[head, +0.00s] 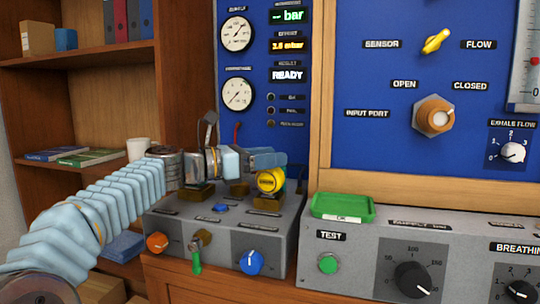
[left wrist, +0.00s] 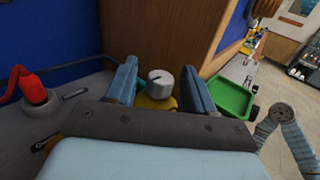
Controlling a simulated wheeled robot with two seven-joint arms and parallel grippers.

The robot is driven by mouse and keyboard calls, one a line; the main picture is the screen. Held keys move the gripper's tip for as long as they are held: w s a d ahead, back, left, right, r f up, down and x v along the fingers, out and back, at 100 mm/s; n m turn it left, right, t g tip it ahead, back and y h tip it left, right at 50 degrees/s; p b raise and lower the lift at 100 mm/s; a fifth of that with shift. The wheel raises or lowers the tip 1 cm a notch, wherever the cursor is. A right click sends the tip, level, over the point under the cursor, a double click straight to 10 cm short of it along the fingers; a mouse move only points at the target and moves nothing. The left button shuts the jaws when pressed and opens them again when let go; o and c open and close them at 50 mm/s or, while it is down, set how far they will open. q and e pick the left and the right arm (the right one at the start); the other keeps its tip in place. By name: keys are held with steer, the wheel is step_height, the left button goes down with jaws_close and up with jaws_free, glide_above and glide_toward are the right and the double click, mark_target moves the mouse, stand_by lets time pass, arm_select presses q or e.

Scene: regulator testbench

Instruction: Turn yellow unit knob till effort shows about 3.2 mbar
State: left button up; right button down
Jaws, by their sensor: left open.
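The yellow unit (head: 271,181) sits at the back right of the grey box on the bench. Its pale grey knob (left wrist: 160,82) shows in the left wrist view above the yellow body (left wrist: 156,103). My left gripper (head: 268,159) is open at the yellow unit, and in the left wrist view its two blue fingers stand on either side of the knob, with visible gaps. The effort display (head: 288,46) shows yellow digits in mbar, about 2.5 or 2.8; the middle digit is blurred. My right gripper is not in view.
A green tray (head: 343,207) lies right of the yellow unit on another grey box. Orange (head: 157,243) and blue (head: 251,262) knobs and a green-tipped lever (head: 196,260) are on the front box. A wooden post (head: 310,110) rises behind. A red-capped fitting (left wrist: 36,93) stands left in the wrist view.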

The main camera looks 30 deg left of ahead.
arm_select(q)
steer(key=shift+w+d, duration=0.2)
steer(key=c, duration=1)
steer(key=shift+o, duration=0.2)
steer(key=shift+y, duration=0.3)
